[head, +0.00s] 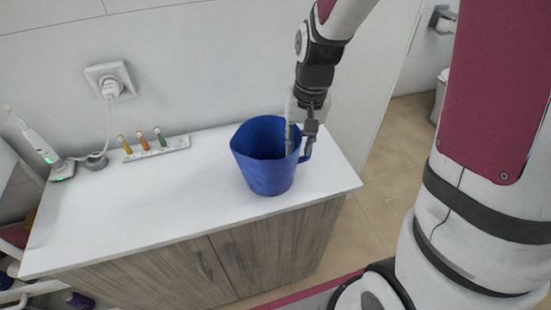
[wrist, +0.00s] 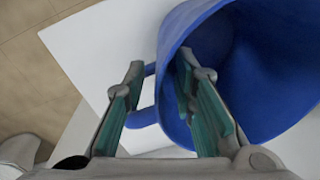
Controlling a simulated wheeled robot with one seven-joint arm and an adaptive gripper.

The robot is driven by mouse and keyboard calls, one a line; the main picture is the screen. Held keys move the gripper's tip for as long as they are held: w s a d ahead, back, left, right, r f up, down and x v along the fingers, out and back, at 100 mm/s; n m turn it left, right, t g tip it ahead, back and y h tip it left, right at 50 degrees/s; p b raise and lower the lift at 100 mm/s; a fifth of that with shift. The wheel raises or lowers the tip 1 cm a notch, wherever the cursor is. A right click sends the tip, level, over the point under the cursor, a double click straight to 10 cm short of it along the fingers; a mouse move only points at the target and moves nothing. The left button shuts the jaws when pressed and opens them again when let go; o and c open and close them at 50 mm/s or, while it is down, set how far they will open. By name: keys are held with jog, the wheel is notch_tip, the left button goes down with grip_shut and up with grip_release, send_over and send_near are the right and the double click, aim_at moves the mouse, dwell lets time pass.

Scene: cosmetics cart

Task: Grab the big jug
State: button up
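The big jug (head: 264,175) is blue and stands upright on the white cabinet top, near its right end. Its handle (head: 306,152) is on the right side. My gripper (head: 299,143) points down at the handle side of the rim. In the wrist view, my gripper (wrist: 159,66) has its fingers spread. One finger is inside the mouth of the jug (wrist: 180,38), and the other is outside, beyond the handle (wrist: 146,112). The wall and handle lie between the fingers, with a visible gap at the outer finger.
The white cabinet top (head: 130,215) is clear left of the jug. At the back are a holder (head: 158,152) with small coloured brush heads and an electric toothbrush (head: 42,148). A wall socket (head: 111,82) is above. Tiled floor (head: 385,190) lies to the right.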

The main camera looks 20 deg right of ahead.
notch_tip(320, 180, down, 5)
jog(key=shift+a+r, duration=0.1)
grip_shut()
